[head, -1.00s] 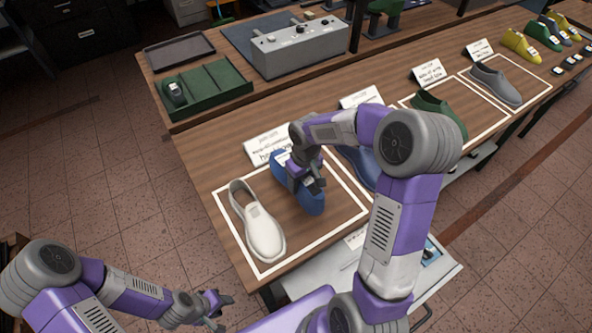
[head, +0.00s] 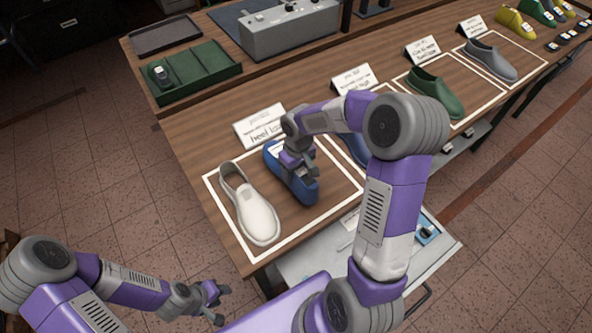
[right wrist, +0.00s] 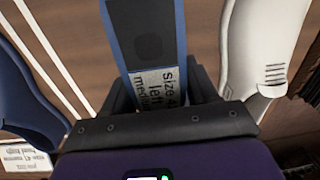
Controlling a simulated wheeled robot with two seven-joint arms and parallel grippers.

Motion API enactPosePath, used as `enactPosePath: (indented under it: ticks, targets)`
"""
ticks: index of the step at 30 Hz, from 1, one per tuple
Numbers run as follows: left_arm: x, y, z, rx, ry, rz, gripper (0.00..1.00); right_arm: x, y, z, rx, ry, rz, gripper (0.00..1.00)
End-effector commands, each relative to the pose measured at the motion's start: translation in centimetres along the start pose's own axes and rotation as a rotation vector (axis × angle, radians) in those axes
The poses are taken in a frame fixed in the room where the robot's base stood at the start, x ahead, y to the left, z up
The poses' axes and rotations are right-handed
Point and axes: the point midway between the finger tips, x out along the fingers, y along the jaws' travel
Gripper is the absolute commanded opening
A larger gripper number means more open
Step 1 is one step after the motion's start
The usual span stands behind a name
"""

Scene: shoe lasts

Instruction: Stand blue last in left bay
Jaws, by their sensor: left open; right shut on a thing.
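The blue last (head: 304,190) is inside the leftmost white-outlined bay (head: 345,191), to the right of a white shoe (head: 250,208). My right gripper (head: 300,168) is shut on it from above. In the right wrist view the blue last (right wrist: 148,38) runs away between the fingers, with a white size label (right wrist: 162,88) on it. The last lies lengthwise along the bay; I cannot tell whether its underside touches the table. My left gripper (head: 219,303) is open and empty, low at the front, away from the table.
A card (head: 260,126) stands behind the bay. A dark blue shoe (head: 353,148) is in the neighbouring bay, partly hidden by my right arm. A green shoe (head: 435,92) and a grey shoe (head: 490,61) stand farther right. A green tray (head: 215,72) and a grey box (head: 290,32) are at the back.

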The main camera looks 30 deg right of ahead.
Motion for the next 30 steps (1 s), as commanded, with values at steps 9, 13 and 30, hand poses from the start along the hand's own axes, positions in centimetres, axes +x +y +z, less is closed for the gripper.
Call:
enactPosePath:
  ticks: [9, 13, 30]
  targets:
    - [1.8, -0.7, -0.1, 0.000, 0.000, 0.000, 0.43, 2.2, 0.1, 0.0, -0.001, 0.004, -0.001, 0.00]
    - [2.4, -0.9, -0.1, 0.000, 0.000, 0.000, 0.43, 3.1, 0.1, 0.0, -0.001, 0.004, -0.001, 0.00]
    - [2.9, -1.1, -0.1, 0.000, 0.000, 0.000, 0.43, 3.8, 0.2, 0.0, -0.002, 0.005, -0.002, 0.00]
